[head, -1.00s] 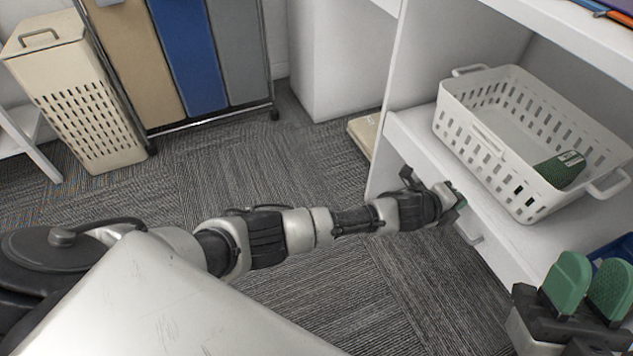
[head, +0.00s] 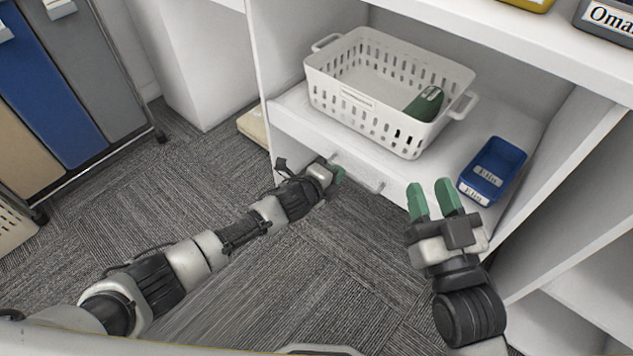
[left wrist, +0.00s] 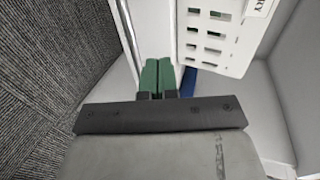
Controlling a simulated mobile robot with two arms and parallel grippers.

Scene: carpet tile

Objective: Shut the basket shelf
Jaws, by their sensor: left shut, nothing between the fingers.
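The basket shelf (head: 292,122) is a white board with a front panel and a bar handle (head: 357,174). A white slotted basket (head: 345,105) stands on it and also shows in the left wrist view (left wrist: 222,40). My left gripper (head: 338,173) is at the shelf's front, close to the left end of the handle; I cannot tell whether it touches. In the left wrist view its green fingers (left wrist: 158,77) are together with nothing between them. My right gripper (head: 432,200) is in front of the shelf's right part, its green fingers apart and empty.
A blue bin (head: 494,168) stands right of the basket, which holds a dark green item (head: 427,103). A white upper shelf (head: 530,50) overhangs. A beige box (head: 252,124) lies on the floor at the left. Carpet between my arms is clear.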

